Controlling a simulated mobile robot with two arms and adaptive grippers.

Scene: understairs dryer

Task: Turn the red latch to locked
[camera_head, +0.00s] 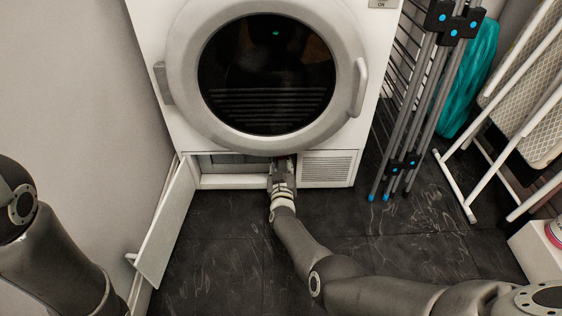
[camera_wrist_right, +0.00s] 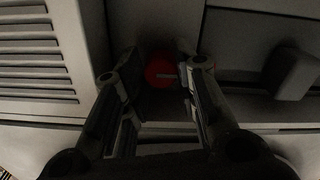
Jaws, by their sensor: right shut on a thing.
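The red latch (camera_wrist_right: 162,72) is a round red knob with a pale line across it, seen between my fingers in the right wrist view. My right gripper (camera_wrist_right: 160,88) is shut on the latch, one finger on each side. In the head view my right gripper (camera_head: 281,163) reaches into the low opening under the dryer door and hides most of the latch. In the head view my left arm shows at the left edge, but its gripper is out of view.
The white dryer (camera_head: 180,110) has its round door shut. Its lower flap (camera_head: 166,225) hangs open at the left. A vent grille (camera_head: 327,168) lies right of my gripper. A folded drying rack (camera_head: 423,105) and an ironing board (camera_head: 535,110) stand at the right. The dark floor (camera_head: 215,245) in front is clear.

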